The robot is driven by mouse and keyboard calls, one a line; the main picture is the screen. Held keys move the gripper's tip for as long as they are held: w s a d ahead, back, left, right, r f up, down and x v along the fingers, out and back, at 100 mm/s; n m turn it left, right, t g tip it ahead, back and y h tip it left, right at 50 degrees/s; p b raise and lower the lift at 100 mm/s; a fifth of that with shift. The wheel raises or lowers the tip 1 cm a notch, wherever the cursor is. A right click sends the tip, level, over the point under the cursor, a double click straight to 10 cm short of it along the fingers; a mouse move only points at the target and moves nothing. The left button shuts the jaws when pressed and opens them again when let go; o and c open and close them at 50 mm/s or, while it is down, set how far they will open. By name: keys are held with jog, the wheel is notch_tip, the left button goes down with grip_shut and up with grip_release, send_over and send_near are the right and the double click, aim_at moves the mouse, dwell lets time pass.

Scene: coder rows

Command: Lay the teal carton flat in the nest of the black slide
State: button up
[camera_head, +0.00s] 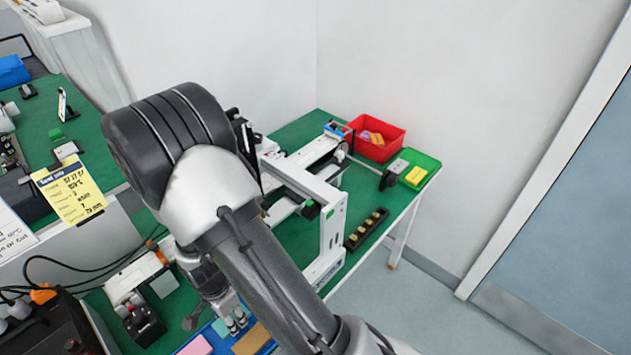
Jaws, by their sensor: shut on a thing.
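My gripper (236,326) points down at the bottom of the view, low over a blue tray or mat (268,347). Its fingers are shut on a small teal-blue piece (221,328), which I take as the teal carton; its outline is hard to separate from the blue beneath. Whether it touches the surface I cannot tell. A pink block (196,346) and a tan block (251,339) lie on either side of the gripper.
A red bin (376,138) and a green tray (417,170) with a yellow block stand at the table's far end. A black strip (366,229) with several yellowish pieces lies right of the frame. A white device with a black front (143,326) and cables stand at left.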

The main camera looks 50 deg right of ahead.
jog(key=shift+r+p, duration=1.75)
jog(key=shift+r, duration=0.7)
